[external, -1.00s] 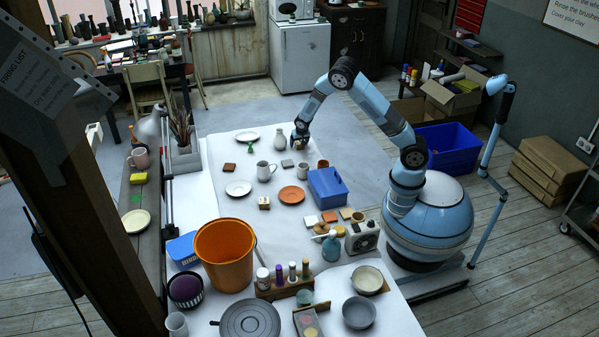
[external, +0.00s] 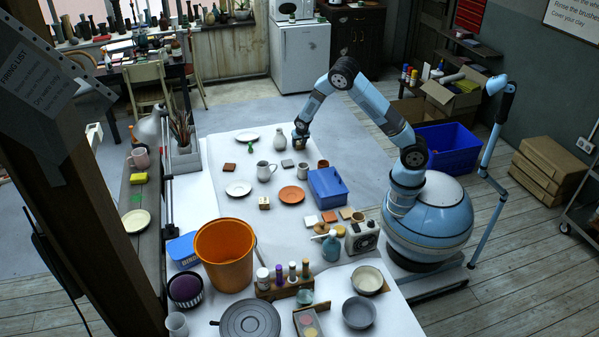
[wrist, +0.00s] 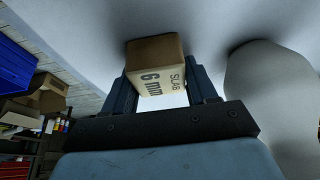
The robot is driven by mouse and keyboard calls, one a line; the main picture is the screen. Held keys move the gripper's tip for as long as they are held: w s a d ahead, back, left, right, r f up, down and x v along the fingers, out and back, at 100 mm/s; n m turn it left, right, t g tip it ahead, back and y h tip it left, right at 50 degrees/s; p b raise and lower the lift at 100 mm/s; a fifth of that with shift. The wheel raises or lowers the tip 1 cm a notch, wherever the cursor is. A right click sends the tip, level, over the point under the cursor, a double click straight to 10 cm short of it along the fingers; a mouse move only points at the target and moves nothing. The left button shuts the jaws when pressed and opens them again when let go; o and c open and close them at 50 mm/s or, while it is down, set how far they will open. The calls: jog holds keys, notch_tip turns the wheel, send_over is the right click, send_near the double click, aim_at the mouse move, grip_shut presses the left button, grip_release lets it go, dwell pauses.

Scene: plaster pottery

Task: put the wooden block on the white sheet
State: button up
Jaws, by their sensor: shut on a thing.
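A pale wooden block (wrist: 160,65) with "SLAB 6 mm" printed on it is between my gripper's fingers in the wrist view. My gripper (wrist: 163,92) is shut on it. In the external view my gripper (external: 300,144) is low at the far right part of the table, right of a grey-white vase (external: 280,138); the block is hidden there. A white sheet (external: 222,158) covers the table under the gripper. The block's far end is close to the white surface; I cannot tell if it touches.
The pale vase (wrist: 270,95) stands close on the right in the wrist view. A blue bin (external: 327,187), a jug (external: 265,171), an orange plate (external: 291,195) and a mug (external: 303,171) stand nearer the camera.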

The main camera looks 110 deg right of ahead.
jog(key=shift+r, duration=0.1)
jog(key=shift+r, duration=0.25)
notch_tip(320, 180, up, 2)
jog(key=shift+r, duration=0.25)
jog(key=s+a+r, duration=0.9)
jog(key=s, duration=0.1)
jog(key=shift+s+r, duration=0.3)
jog(key=shift+r, duration=0.1)
jog(key=shift+a, duration=0.1)
